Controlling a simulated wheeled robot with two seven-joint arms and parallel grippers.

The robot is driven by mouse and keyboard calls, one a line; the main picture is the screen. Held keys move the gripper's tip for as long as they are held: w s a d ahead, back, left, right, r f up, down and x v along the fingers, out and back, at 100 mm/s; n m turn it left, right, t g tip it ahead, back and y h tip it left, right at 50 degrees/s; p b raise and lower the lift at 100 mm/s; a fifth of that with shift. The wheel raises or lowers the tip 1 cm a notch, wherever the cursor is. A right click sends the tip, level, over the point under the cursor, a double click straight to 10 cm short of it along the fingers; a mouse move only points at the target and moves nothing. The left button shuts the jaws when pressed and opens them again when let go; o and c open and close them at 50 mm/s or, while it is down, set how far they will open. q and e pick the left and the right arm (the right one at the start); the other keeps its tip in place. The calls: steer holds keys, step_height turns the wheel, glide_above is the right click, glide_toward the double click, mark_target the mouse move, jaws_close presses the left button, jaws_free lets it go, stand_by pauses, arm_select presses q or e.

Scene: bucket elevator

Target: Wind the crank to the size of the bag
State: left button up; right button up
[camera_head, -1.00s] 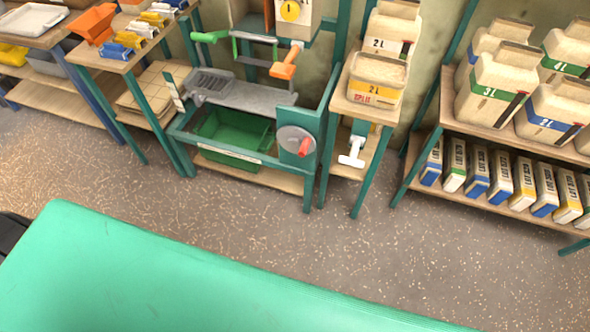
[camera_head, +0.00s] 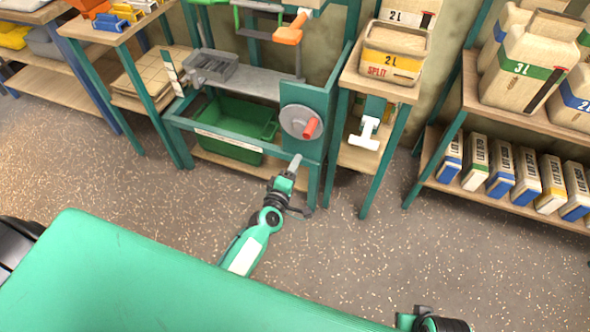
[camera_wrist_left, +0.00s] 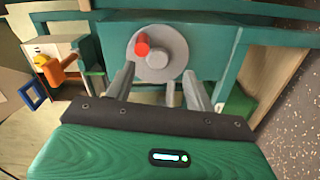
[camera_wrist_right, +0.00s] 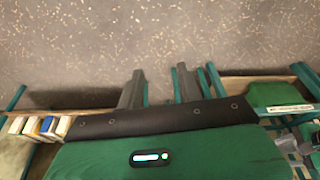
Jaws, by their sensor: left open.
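The crank is a grey disc (camera_head: 296,117) with a red knob (camera_head: 311,129) on the teal front panel of the bucket elevator frame (camera_head: 322,92). In the left wrist view the disc (camera_wrist_left: 170,66) is straight ahead with its knob (camera_wrist_left: 142,45) at upper left. My left gripper (camera_head: 294,164) is below the crank in the head view; in the left wrist view its fingers (camera_wrist_left: 158,72) are apart and empty, with the disc beyond them. A tan bag (camera_head: 394,50) with a yellow band marked 2 L and SPLIT stands on the narrow shelf. My right gripper (camera_wrist_right: 158,76) is open and empty above the floor.
A green bin (camera_head: 229,125) sits low in the frame. An orange handle (camera_head: 290,30) is above. A white T-shaped handle (camera_head: 367,133) is on the narrow stand. More bags (camera_head: 527,60) and small cartons (camera_head: 500,170) fill the right rack. The floor (camera_head: 400,255) ahead is clear.

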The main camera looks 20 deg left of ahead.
mark_target(309, 131)
arm_select(q)
steer(key=shift+n+t, duration=0.4)
steer(key=shift+n, duration=0.2)
steer(key=w, duration=0.4)
steer(key=w+r+b, duration=0.1)
steer(key=w, duration=0.3)
steer(key=w+r+b, duration=0.1)
steer(key=w, duration=0.4)
steer(key=shift+r, duration=0.2)
steer(key=shift+w+b, duration=0.3)
steer(key=shift+w, duration=0.1)
arm_select(e)
steer(key=v, duration=0.7)
steer(key=shift+w+r+t, duration=0.2)
steer(key=shift+w+t, duration=0.05)
steer(key=shift+t, duration=0.15)
arm_select(q)
jaws_close()
steer(key=shift+a+r+n, duration=0.25)
steer(key=shift+r+n, duration=0.1)
steer(key=shift+n, duration=0.45)
steer(key=shift+a+r+n, duration=0.25)
steer(key=shift+r+n, duration=0.05)
steer(key=shift+n, duration=0.5)
arm_select(e)
steer(key=shift+r, duration=0.15)
